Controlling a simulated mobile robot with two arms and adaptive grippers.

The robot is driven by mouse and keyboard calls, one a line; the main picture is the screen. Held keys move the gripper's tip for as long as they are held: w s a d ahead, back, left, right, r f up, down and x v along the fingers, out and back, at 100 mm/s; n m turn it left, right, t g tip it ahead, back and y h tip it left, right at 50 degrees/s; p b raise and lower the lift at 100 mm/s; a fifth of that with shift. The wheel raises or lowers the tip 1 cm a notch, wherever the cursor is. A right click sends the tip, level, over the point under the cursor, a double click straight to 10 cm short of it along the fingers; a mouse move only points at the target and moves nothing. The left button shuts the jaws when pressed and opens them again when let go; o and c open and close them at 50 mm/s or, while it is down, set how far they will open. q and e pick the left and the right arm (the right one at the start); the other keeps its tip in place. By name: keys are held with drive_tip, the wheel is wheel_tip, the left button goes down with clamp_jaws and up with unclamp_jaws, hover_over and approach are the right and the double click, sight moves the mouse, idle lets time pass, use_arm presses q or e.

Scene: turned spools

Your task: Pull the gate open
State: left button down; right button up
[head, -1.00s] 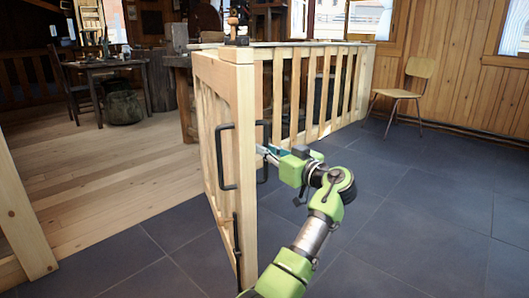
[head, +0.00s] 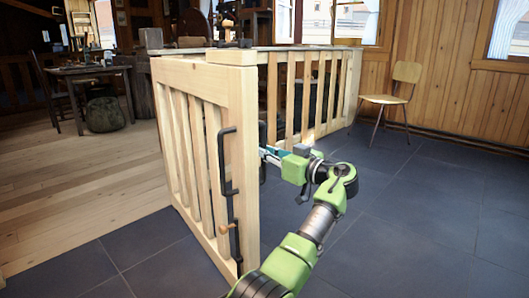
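The gate (head: 245,110) is a pale wooden slatted panel standing upright at the centre left, swung out over the dark tiles, its thick end post towards me. A black bar handle (head: 226,162) is on its left face. A second black handle (head: 262,134) shows on its right face, partly hidden behind the post. My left gripper (head: 266,153), on a green arm from the bottom centre, is at this right-hand handle and appears shut on it. The fingertips are partly hidden. A black latch rod (head: 234,243) runs down the gate's end. My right gripper is not in view.
Slatted wooden fencing (head: 345,85) runs behind the gate to the right. A wooden chair (head: 392,95) stands by the right wall. The tiles (head: 430,215) at right are clear. A table (head: 85,70) and a dark pouf (head: 104,115) stand at the back left.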

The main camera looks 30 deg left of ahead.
use_arm(q)
drive_tip(key=c, duration=2.1)
unclamp_jaws()
drive_tip(key=v, duration=1.2)
drive_tip(key=shift+f, duration=0.1)
